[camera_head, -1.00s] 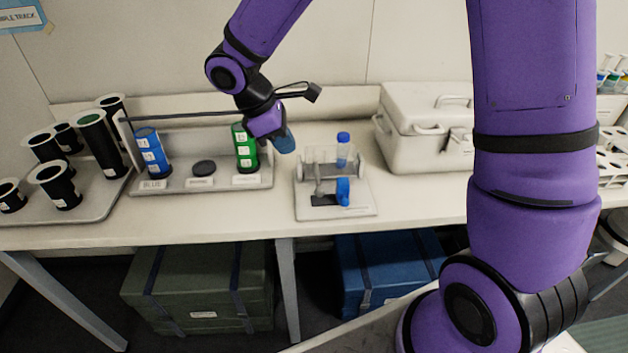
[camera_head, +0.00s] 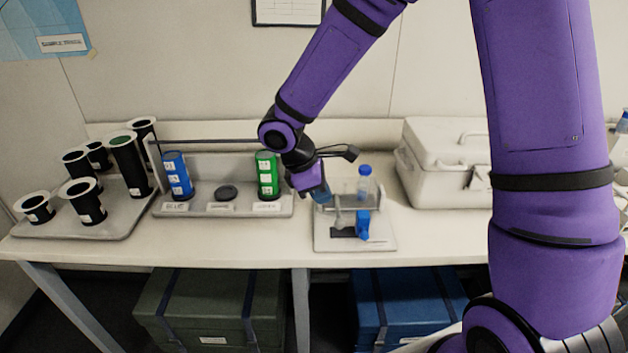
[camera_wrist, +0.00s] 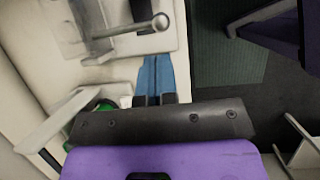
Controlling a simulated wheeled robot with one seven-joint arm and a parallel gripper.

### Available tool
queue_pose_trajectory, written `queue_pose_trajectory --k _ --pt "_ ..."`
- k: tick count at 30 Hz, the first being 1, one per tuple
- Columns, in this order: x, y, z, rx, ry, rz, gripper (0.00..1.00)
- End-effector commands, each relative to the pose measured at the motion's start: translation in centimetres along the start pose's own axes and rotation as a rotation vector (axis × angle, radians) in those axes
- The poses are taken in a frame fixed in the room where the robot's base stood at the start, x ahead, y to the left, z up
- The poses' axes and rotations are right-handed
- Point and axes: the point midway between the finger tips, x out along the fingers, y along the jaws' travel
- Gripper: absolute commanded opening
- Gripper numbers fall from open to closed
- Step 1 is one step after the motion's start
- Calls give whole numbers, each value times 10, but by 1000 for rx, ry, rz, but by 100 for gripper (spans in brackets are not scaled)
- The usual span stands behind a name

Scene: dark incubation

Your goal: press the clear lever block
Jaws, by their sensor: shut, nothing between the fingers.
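A small grey station (camera_head: 380,243) on the bench holds a clear block-like holder, a blue-capped vial (camera_head: 364,183) and a blue piece (camera_head: 362,225). A pale grey lever (camera_head: 340,219) stands at its front left; in the wrist view a lever with a round end (camera_wrist: 160,22) lies beyond my fingertips. I cannot tell which part is the clear lever block. My gripper (camera_head: 322,195) is shut and empty at the station's back left edge. Its blue fingers (camera_wrist: 157,72) lie together, apart from the lever's round end in the wrist view. My gripper partly hides the holder.
A rack with a blue canister (camera_head: 177,176), a black cap (camera_head: 226,193) and a green canister (camera_head: 267,175) stands left of my gripper. Several black canisters stand on a tray (camera_head: 140,218) farther left. A pale case (camera_head: 440,165) stands right of the station.

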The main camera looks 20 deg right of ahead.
Motion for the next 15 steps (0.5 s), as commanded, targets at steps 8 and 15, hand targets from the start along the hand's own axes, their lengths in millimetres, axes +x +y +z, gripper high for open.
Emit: queue_pose_trajectory --k 8,15 --pt "48 -1 0 -1 0 -3 0" --pt "68 0 0 0 1 -1 0"
